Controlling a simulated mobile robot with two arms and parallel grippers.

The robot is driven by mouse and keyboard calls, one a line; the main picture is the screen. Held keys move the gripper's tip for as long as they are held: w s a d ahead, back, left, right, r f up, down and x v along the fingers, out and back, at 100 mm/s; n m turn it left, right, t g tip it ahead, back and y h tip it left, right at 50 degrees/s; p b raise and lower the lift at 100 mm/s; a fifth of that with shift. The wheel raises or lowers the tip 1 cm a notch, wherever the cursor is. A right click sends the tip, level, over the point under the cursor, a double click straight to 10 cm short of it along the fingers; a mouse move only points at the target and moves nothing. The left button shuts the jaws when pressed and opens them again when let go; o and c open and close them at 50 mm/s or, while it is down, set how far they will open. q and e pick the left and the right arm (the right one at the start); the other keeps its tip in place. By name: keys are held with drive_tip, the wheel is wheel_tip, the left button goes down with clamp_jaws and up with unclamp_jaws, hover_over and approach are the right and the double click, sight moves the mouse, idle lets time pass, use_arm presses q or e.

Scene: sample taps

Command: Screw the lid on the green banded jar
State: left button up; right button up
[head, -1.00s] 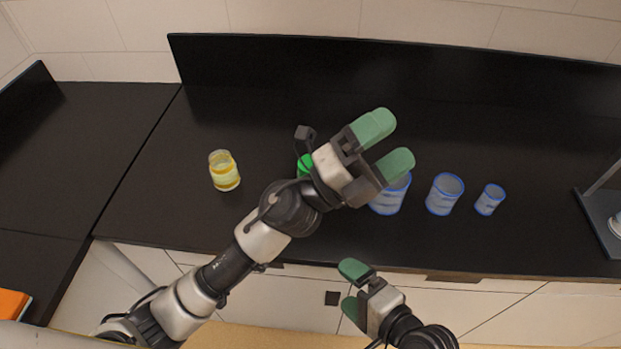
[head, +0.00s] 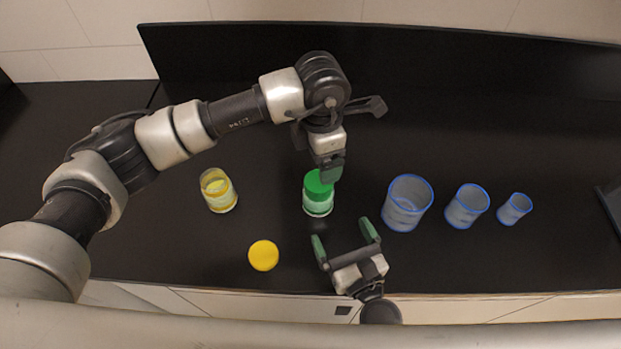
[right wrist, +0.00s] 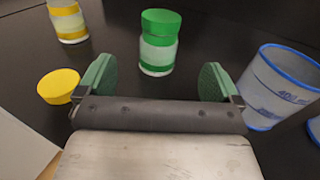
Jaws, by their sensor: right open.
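The green banded jar (head: 318,207) stands upright on the black bench, with the green lid (head: 314,186) on its mouth. In the right wrist view, the jar (right wrist: 157,58) and lid (right wrist: 160,23) show ahead of my fingers; I cannot tell how tightly the lid sits. My left gripper (head: 332,172) points down beside the lid and overlaps its right edge in the head view; its finger gap is hidden. My right gripper (head: 345,240) is open and empty at the bench's front, aimed toward the jar but short of it. Its two green fingers show in the wrist view (right wrist: 158,82).
A yellow banded jar (head: 218,192) stands left, without a lid. A yellow lid (head: 263,255) lies near the front edge. Three blue-rimmed beakers, large (head: 405,204), medium (head: 465,207) and small (head: 514,209), stand to the right. Bench between the yellow and green jars is clear.

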sight(324, 197)
use_arm(q)
drive_tip(key=shift+a+r, duration=0.1)
drive_tip(key=shift+s+r, duration=0.1)
drive_tip(key=shift+s, duration=0.15)
use_arm(e)
drive_tip(key=shift+s+d, duration=0.15)
drive_tip(key=shift+s, duration=0.1)
use_arm(q)
drive_tip(key=shift+w, duration=0.1)
use_arm(e)
drive_tip(key=shift+w, duration=0.45)
drive_tip(key=x, duration=1)
drive_tip(key=shift+c, duration=0.4)
drive_tip(key=c, duration=1.4)
clamp_jaws()
